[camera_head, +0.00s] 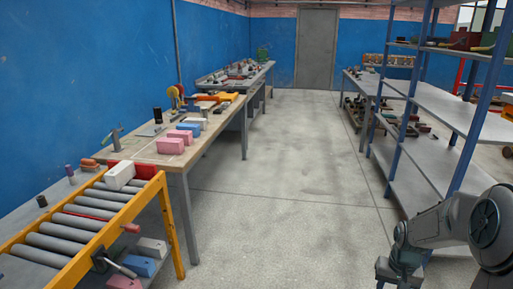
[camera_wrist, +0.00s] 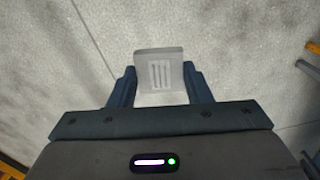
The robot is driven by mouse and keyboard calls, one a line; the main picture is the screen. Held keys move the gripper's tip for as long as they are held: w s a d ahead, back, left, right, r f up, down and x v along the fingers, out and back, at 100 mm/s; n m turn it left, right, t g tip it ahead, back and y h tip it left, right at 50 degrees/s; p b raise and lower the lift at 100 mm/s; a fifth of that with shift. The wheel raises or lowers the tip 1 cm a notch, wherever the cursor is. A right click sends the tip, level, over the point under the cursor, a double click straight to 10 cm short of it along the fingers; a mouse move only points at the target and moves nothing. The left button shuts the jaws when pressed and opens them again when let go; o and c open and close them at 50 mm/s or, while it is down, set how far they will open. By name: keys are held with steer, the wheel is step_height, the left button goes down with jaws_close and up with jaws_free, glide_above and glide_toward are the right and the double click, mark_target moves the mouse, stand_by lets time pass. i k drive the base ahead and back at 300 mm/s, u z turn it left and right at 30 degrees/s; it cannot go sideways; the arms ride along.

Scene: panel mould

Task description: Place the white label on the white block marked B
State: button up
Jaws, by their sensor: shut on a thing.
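My gripper (camera_wrist: 160,72) is shut on a small white label (camera_wrist: 161,60), a pale plate with several grey stripes, held between the two dark fingers. In the head view part of my gripper (camera_head: 392,272) shows at the lower right, over the floor and far from the blocks. One white block (camera_head: 121,174) sits on the far end of the roller conveyor. Another white block (camera_head: 197,122) lies on the workbench, and a third white block (camera_head: 152,247) is below the conveyor. No letter B is readable on any of them.
The roller conveyor (camera_head: 155,190) with a yellow frame stands at the lower left. Pink blocks (camera_head: 170,146) and blue blocks (camera_head: 187,128) lie on the workbench (camera_head: 150,158). A blue-post shelf (camera_head: 430,180) is on the right. The floor between is clear.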

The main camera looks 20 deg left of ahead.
mark_target(119, 168)
steer(key=u, duration=0.2)
steer(key=i, duration=1.35)
steer(key=u, duration=1.1)
steer(key=i, duration=0.75)
steer(key=u, duration=0.8)
